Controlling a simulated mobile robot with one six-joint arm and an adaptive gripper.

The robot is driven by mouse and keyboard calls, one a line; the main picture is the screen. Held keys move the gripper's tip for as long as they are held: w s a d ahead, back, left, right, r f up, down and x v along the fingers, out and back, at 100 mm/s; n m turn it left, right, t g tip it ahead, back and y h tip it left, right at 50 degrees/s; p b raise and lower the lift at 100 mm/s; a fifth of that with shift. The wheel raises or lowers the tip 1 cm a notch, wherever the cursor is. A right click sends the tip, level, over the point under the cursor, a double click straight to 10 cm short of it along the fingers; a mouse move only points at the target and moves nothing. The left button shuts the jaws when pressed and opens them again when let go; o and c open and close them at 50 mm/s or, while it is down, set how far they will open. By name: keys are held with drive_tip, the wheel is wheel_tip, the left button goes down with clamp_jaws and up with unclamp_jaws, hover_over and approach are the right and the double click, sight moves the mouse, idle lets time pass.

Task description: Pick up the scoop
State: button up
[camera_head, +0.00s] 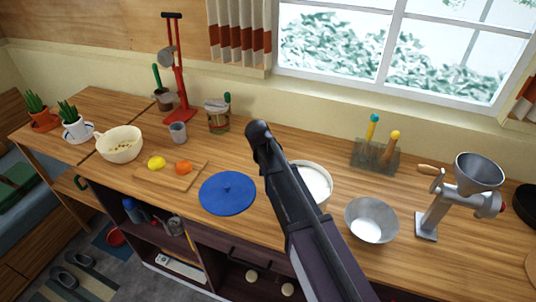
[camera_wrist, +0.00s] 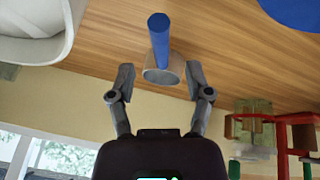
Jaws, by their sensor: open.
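The scoop (camera_wrist: 159,42) shows in the wrist view, with a blue handle and a pale grey cup-shaped end. It is on the wooden counter (camera_wrist: 215,45), its handle pointing toward the top of the picture. My gripper (camera_wrist: 159,72) is open, one finger on each side of the scoop's grey end. Gaps show between the fingers and the scoop, and nothing is held. In the head view my arm crosses the counter and hides both the scoop and the gripper's fingers.
A white bowl (camera_head: 316,184) and a metal bowl (camera_head: 371,221) stand right of my arm. A blue lid (camera_head: 227,193) lies to its left. A jar (camera_head: 217,116) and a red stand (camera_head: 180,75) are behind. A metal grinder (camera_head: 437,213) stands at the right.

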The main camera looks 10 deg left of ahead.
drive_tip(key=shift+b+x, duration=2.3)
drive_tip(key=shift+x, duration=0.25)
clamp_jaws()
